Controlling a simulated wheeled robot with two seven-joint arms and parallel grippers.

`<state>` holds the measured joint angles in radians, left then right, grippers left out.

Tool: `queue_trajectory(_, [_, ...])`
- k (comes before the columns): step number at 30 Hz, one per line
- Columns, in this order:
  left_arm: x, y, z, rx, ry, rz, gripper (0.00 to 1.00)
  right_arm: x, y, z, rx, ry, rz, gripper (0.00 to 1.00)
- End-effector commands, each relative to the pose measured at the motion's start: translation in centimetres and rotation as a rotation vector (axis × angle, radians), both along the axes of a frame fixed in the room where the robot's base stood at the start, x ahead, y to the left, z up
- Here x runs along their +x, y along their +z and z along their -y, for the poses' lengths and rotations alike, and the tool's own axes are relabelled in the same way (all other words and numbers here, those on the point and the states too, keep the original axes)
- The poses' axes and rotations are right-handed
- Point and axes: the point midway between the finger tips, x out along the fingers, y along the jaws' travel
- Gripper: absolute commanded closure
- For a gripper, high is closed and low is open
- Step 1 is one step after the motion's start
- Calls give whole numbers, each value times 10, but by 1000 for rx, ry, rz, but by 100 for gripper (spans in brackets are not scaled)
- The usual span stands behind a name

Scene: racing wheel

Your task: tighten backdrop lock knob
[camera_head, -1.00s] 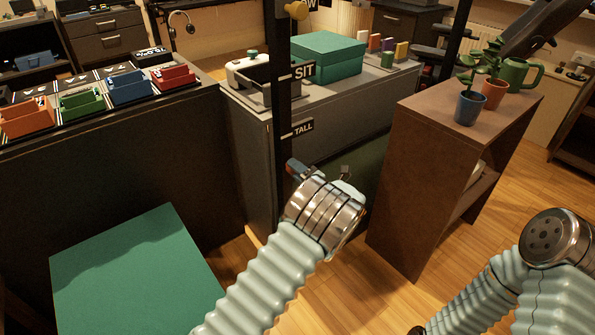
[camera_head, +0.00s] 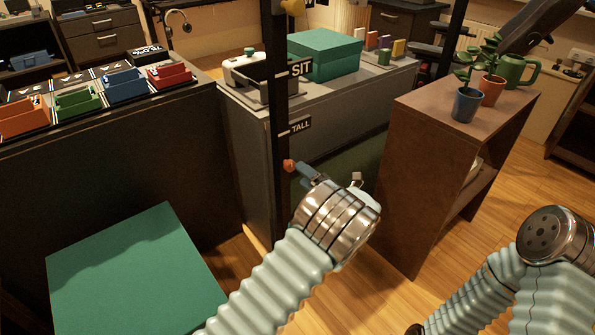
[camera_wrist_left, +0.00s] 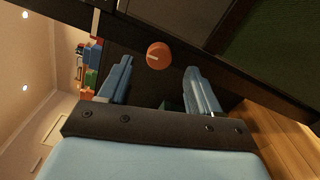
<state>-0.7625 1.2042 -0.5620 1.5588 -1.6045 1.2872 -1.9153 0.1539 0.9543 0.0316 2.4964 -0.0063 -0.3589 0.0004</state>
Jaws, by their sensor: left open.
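The orange-red round knob (camera_head: 289,165) sits on the tall black post (camera_head: 278,105), below the TALL label. In the left wrist view, the knob (camera_wrist_left: 159,55) shows a pale line on its face. My left gripper (camera_head: 332,176) is open and empty, just right of the knob in the head view. In the wrist view, its two blue fingers (camera_wrist_left: 158,72) stand apart, with the knob framed between and beyond their tips. I see no contact with it. My right gripper is not in view.
A grey cabinet (camera_head: 335,115) with a green box (camera_head: 326,54) stands behind the post. A brown shelf (camera_head: 430,150) with potted plants is to the right. A green-topped surface (camera_head: 130,270) is at lower left. Colored trays (camera_head: 125,85) stand on the left counter.

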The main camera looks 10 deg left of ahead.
Motion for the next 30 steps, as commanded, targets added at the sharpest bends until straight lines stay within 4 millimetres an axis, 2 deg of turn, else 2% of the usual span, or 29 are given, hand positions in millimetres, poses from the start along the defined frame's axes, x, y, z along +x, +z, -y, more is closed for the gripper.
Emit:
queue_trajectory(1, [-8,-1,11,1,-4,0,37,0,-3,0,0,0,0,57])
queue_trajectory(6, [-32,-1,43,1,-4,0,37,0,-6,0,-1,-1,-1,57])
queue_trajectory(12, [-50,0,65,1,-2,0,37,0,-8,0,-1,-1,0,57])
queue_trajectory(17, [-54,0,70,2,-1,0,37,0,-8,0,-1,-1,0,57])
queue_trajectory(30, [-54,-2,68,-6,2,-3,37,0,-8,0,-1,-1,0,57])
